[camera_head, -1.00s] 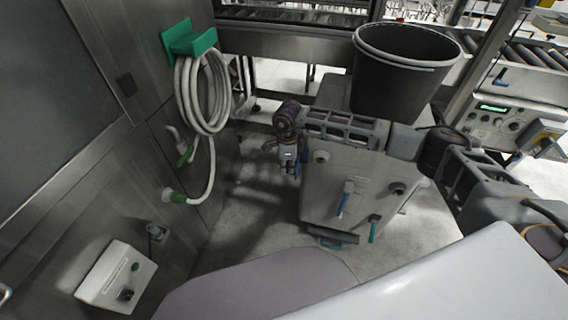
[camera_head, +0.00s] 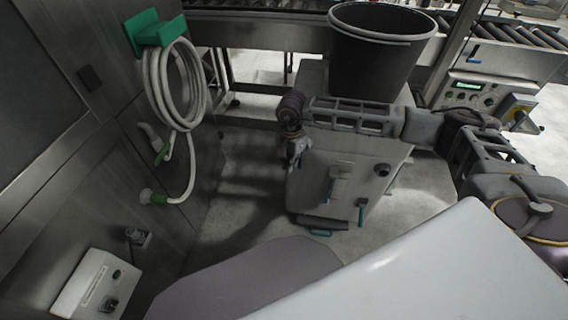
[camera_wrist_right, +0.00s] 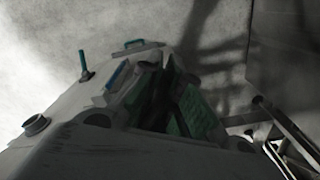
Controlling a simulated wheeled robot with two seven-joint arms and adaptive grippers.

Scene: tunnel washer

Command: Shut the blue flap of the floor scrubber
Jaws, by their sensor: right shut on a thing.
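The floor scrubber appears to be the pale grey box-like body (camera_head: 350,200) in the middle of the head view, with several blue-green levers and handles. My right gripper (camera_head: 297,155) is at its upper left corner, shut, with its fingers small and dark there. In the right wrist view the shut gripper (camera_wrist_right: 165,100) lies against the pale body (camera_wrist_right: 80,145). My left gripper is not in view.
A black bucket (camera_head: 375,60) stands at the back of the scrubber. A green holder (camera_head: 155,32) with a coiled white hose (camera_head: 172,90) hangs on the steel wall at left. A white control box (camera_head: 92,285) sits lower left. Bare floor (camera_head: 240,190) lies left of the scrubber.

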